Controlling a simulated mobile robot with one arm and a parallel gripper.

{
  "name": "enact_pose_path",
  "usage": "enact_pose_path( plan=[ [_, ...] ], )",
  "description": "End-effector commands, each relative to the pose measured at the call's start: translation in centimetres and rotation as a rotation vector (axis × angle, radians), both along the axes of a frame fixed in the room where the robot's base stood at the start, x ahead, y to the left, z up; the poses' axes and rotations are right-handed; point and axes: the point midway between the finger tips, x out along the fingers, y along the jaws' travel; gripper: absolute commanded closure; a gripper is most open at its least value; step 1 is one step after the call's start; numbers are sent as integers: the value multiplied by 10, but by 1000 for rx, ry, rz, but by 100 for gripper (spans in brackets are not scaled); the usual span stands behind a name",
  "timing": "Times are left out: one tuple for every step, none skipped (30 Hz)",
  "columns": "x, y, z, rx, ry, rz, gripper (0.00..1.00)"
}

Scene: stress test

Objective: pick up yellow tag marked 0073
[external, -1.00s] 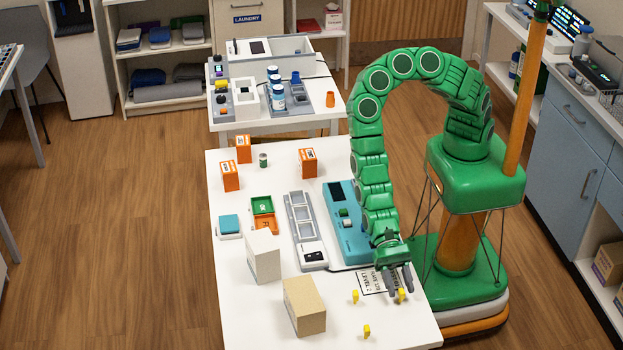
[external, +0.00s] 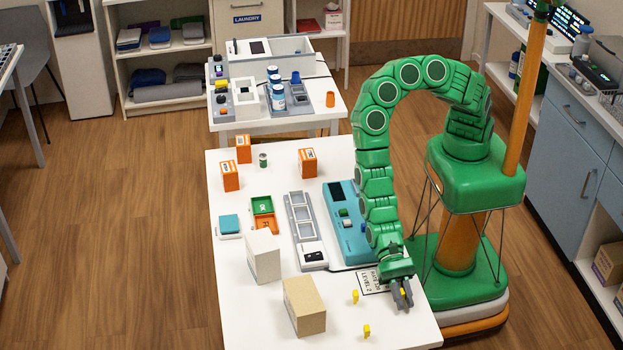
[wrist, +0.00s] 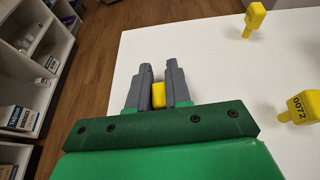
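My gripper (external: 402,296) is low over the front right of the white table, with its two grey fingers on either side of a yellow tag (wrist: 158,95). In the wrist view the tag fills the narrow gap between the fingers (wrist: 158,88), and they appear closed on it. Its number is hidden. A second yellow tag (wrist: 300,106) marked 0072 stands on the table to the right in the wrist view. A third yellow tag (wrist: 254,20) stands farther off; its marking is not readable. In the external view these two tags stand left of my gripper (external: 355,297) and nearer the front (external: 366,331).
A printed card (external: 372,281) lies just behind my gripper. A tan box (external: 304,306) and a white box (external: 263,256) stand to the left. A teal device (external: 349,228) and a grey tray (external: 300,220) lie farther back. The table's right edge is close to my gripper.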

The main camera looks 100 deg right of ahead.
Motion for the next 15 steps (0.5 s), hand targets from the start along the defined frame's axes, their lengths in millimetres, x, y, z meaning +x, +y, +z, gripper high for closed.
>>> enact_pose_path(
  plan=[
    [0, 0, 0, 0, 0, 0, 100],
    [0, 0, 0, 0, 0, 0, 100],
    [0, 0, 0, 0, 0, 0, 100],
    [0, 0, 0, 0, 0, 0, 100],
    [0, 0, 0, 0, 0, 0, 100],
    [0, 0, 0, 0, 0, 0, 100],
    [0, 0, 0, 0, 0, 0, 100],
    [0, 0, 0, 0, 0, 0, 100],
    [0, 0, 0, 0, 0, 0, 100],
    [0, 0, 0, 0, 0, 0, 100],
    [0, 0, 1, 0, 0, 0, 100],
    [0, 0, 2, 0, 0, 0, 100],
    [0, 0, 3, 0, 0, 0, 100],
    [0, 0, 4, 0, -1, 0, 100],
    [0, 0, 7, 0, 0, 0, 100]
  ],
)
